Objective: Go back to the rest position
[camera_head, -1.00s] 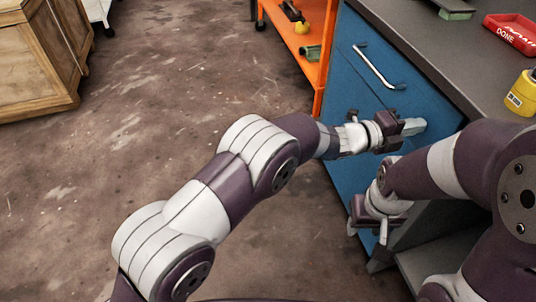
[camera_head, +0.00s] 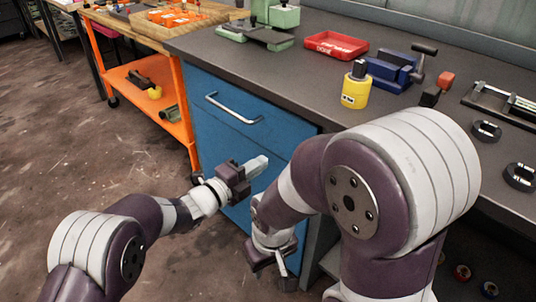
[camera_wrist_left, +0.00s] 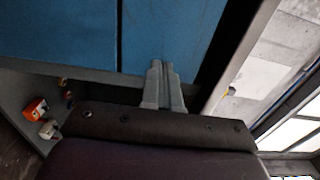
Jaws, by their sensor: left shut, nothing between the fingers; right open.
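My left gripper (camera_head: 262,162) is in front of the blue cabinet in the head view, its pale fingers shut with nothing between them. The left wrist view shows the same closed fingers (camera_wrist_left: 160,66) below the blue cabinet front. My right gripper (camera_head: 284,272) hangs low beside the cabinet, under my right arm, pointing down and open. Its fingertips are small and partly shadowed. I see nothing in either gripper.
The grey workbench (camera_head: 300,75) carries a red tray (camera_head: 336,46), a yellow bottle (camera_head: 356,88), a blue vise (camera_head: 393,73) and two dark rings (camera_head: 486,130). The blue cabinet (camera_head: 225,135) with a metal handle is under it. An orange shelf (camera_head: 140,93) stands left. Floor at left is clear.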

